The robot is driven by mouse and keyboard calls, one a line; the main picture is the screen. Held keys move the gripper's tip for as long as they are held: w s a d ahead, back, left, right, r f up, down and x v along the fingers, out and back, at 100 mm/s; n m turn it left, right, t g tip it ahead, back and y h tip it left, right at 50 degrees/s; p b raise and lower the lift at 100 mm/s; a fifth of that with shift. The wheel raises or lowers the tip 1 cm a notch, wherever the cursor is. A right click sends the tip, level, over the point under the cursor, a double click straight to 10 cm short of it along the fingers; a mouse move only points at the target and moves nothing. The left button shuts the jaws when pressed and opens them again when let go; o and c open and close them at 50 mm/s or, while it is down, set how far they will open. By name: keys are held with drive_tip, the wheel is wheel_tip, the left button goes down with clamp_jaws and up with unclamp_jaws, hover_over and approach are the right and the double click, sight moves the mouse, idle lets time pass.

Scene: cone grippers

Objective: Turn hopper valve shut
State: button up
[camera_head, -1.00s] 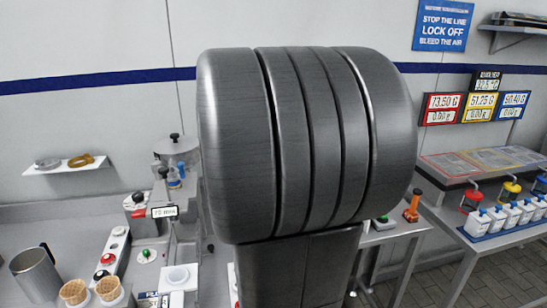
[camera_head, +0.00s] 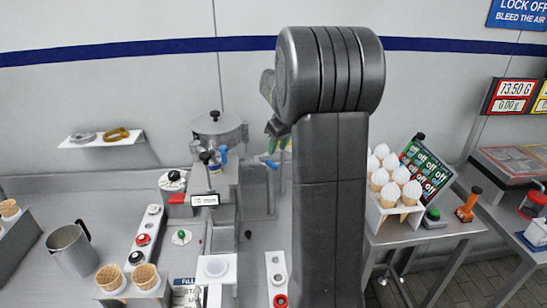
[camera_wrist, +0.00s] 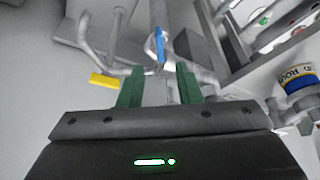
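The hopper (camera_head: 215,128) is a lidded grey metal vessel left of my arm in the head view. A blue lever (camera_head: 222,155) shows by its lower right side, and another small blue handle (camera_head: 269,163) shows just left of my arm. I cannot tell for sure which is the hopper valve. In the wrist view a blue handle (camera_wrist: 159,47) on grey pipework stands beyond my gripper (camera_wrist: 159,86). The two green fingers are apart, with no object clearly held between them. In the head view my arm hides most of the gripper.
A yellow handle (camera_wrist: 103,81) sits on the pipework left of the fingers in the wrist view. A metal jug (camera_head: 68,250), waffle cones (camera_head: 145,275) and a button panel (camera_head: 146,238) stand on the left counter. Filled cones (camera_head: 397,180) stand on the right table.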

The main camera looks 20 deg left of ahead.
sight(271, 162)
drive_tip(key=p+x, duration=0.1)
drive_tip(key=x, duration=0.6)
clamp_jaws()
